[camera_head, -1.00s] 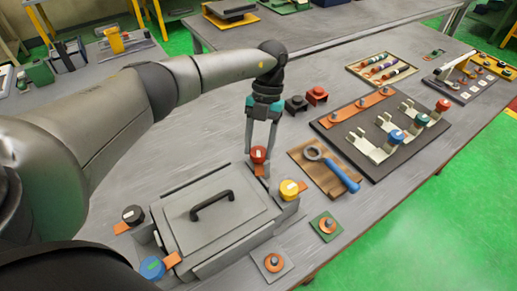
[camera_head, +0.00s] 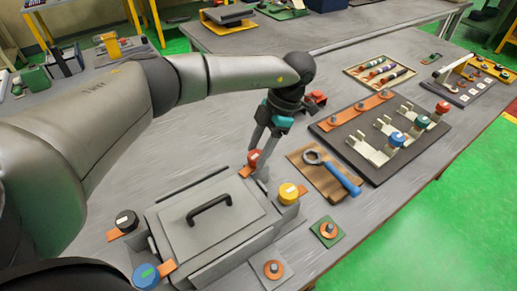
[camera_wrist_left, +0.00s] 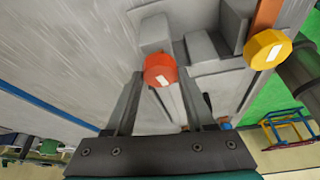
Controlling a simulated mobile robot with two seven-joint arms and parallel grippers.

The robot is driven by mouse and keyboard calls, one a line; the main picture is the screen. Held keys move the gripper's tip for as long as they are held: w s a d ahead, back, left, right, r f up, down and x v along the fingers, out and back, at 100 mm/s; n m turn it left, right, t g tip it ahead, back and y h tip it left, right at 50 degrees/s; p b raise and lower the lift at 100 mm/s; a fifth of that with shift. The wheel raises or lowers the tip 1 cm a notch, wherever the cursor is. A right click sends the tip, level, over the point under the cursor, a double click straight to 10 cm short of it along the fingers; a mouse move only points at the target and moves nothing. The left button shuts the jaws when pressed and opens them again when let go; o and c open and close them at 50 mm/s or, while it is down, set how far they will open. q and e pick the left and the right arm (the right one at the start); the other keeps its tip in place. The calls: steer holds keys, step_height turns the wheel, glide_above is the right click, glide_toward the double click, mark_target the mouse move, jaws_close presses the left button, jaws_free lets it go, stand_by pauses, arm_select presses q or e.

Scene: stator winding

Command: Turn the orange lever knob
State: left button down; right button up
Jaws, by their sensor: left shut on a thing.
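The red-orange lever knob (camera_head: 254,156) sits at the far corner of a grey lidded box (camera_head: 177,212). A short orange lever arm (camera_head: 245,171) shows below the knob, pointing left and toward the box. My left gripper (camera_head: 258,161) comes down from the upper right, tilted, and is shut on the knob with a finger on each side. In the left wrist view the knob (camera_wrist_left: 160,70) shows between the two grey fingers; the exact contact is partly hidden. My right gripper is not in view.
A yellow knob (camera_head: 287,194), a black knob (camera_head: 126,221) and a blue knob (camera_head: 146,276) stand at the box's other corners. A black handle (camera_head: 209,207) rises from the lid. A blue-handled wrench (camera_head: 340,178) lies on a wooden board to the right.

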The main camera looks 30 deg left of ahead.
arm_select(q)
steer(key=shift+w+r+m, duration=0.1)
steer(key=shift+r+m, duration=0.2)
steer(key=shift+m, duration=0.3)
steer(key=shift+t, duration=0.3)
steer(key=c, duration=0.7)
jaws_free()
steer(key=o, duration=0.5)
steer(key=shift+f, duration=0.15)
steer(key=shift+c, duration=0.2)
steer(key=shift+d, duration=0.1)
steer(key=v, duration=1.5)
steer(key=shift+d, duration=0.25)
